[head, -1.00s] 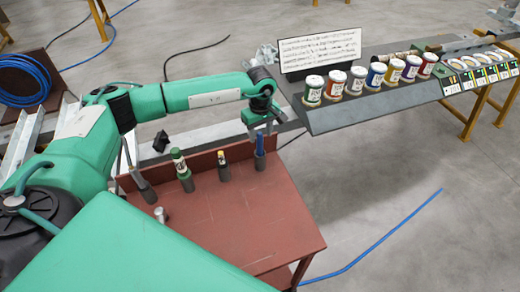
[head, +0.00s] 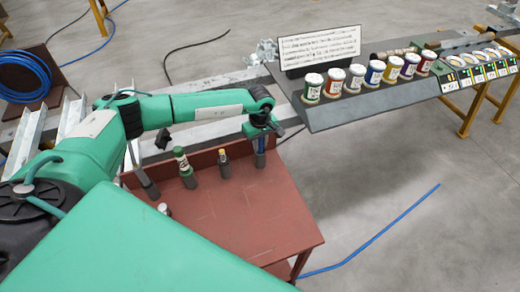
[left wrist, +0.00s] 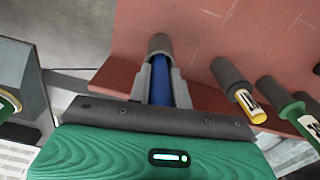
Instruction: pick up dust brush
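A blue-handled tool (head: 260,144) stands upright in a dark grey holder (head: 260,160) at the back right of the red-brown bench; I take it for the dust brush, but no bristles show. My left gripper (head: 262,133) points down over its top. In the left wrist view the blue handle (left wrist: 181,88) runs between the grey fingers (left wrist: 172,80) into its holder (left wrist: 160,45). The fingers stand around the handle and look open; a firm grip does not show. My right gripper is not in view.
A green tool (head: 181,160), a yellow-tipped tool (head: 223,157) and a dark tool (head: 146,180) stand in holders to the left on the bench (head: 260,215). A grey shelf (head: 350,112) with several paint jars lies to the right. The bench's front is clear.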

